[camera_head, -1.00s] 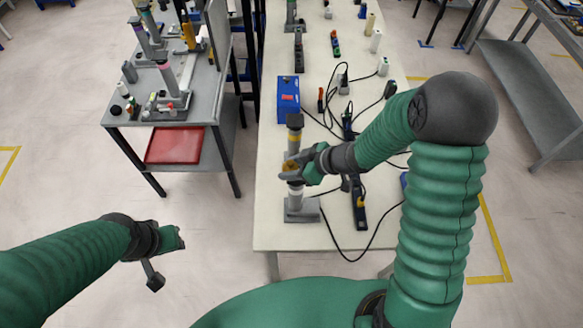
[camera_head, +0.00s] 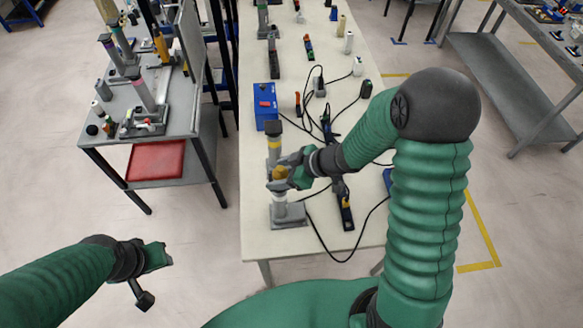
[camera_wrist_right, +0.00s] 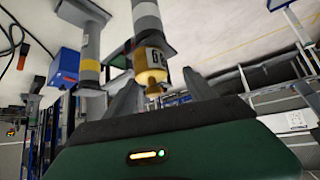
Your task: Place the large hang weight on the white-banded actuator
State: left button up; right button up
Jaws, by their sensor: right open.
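The white-banded actuator (camera_head: 279,205) stands upright on a grey base near the front of the table. Its white band also shows in the right wrist view (camera_wrist_right: 147,10). The brass-coloured hang weight (camera_head: 279,173) is at its top end; in the right wrist view the weight (camera_wrist_right: 150,72) meets a dark piece with a label. Whether it is seated is hard to tell. My right gripper (camera_head: 285,174) is open, its two fingers either side of the weight. My left gripper (camera_head: 152,274) is over the floor at lower left, away from the table; its opening is unclear.
A yellow-banded actuator (camera_head: 274,143) stands just behind. A blue box (camera_head: 266,107) and black cables (camera_head: 312,120) lie farther back. A grey side table (camera_head: 120,115) with a red tray (camera_head: 155,161) stands at left.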

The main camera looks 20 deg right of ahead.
jog(key=s+d+r+m+t+h+p, duration=0.1)
jog(key=d+r+m+t+h+p, duration=0.1)
jog(key=d+r+m+h, duration=0.55)
pick_arm(q)
jog(key=shift+d+r, duration=0.3)
jog(key=shift+r, duration=0.25)
jog(key=shift+d+r, duration=0.3)
jog(key=shift+r, duration=0.2)
pick_arm(e)
jog(key=s+a+f+m+g, duration=0.2)
jog(key=s+g, duration=0.3)
jog(key=s, duration=0.8)
jog(key=shift+g+y, duration=0.3)
jog(key=shift+y, duration=0.15)
jog(key=shift+a, duration=0.15)
pick_arm(q)
jog(key=shift+s+a, duration=0.2)
pick_arm(e)
jog(key=shift+s+a, duration=0.1)
jog(key=shift+s, duration=0.05)
pick_arm(q)
jog(key=shift+w+d, duration=0.1)
jog(key=shift+d, duration=0.05)
